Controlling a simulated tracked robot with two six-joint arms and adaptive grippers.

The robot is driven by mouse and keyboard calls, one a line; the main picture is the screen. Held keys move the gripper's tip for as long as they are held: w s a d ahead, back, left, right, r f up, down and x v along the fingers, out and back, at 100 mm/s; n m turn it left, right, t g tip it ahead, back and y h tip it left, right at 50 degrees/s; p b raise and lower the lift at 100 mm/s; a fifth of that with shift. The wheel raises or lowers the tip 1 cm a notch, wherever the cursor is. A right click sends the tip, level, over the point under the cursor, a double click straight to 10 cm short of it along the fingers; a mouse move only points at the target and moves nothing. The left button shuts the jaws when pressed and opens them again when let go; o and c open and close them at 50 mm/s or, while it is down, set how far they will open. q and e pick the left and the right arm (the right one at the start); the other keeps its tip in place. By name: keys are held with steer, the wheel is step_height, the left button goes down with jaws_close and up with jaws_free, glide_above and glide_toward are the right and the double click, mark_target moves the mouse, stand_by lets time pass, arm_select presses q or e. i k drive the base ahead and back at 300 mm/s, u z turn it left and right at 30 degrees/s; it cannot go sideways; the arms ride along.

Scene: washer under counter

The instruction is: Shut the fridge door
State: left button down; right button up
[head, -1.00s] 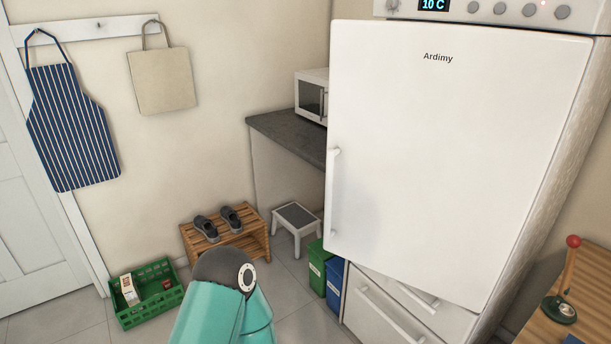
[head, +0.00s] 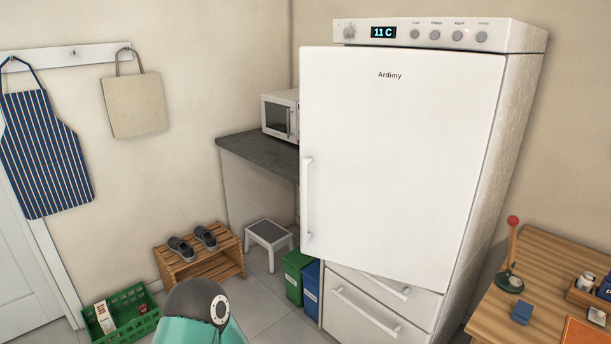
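The white fridge (head: 522,130) stands right of centre in the head view. Its upper door (head: 400,170), marked "Ardimy", is ajar. The door's left edge juts out past the control panel above and the drawers below, and its lower edge slants across the upper drawer. The hinge side appears to be at the right. A vertical white handle (head: 308,200) is on the door's left edge. The gap behind the door is hidden. Only a teal and dark grey link of my arm shows at the bottom; neither gripper is in view.
White drawers (head: 362,322) sit below the door. Green (head: 293,277) and blue (head: 312,290) bins stand left of them. A step stool (head: 268,233), shoe rack (head: 190,272) and green crate (head: 97,322) are further left. A wooden table (head: 490,318) stands at the lower right.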

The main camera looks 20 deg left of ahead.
mark_target(393, 141)
steer(key=z, duration=0.05)
steer(key=i, duration=0.9)
steer(key=u, duration=0.05)
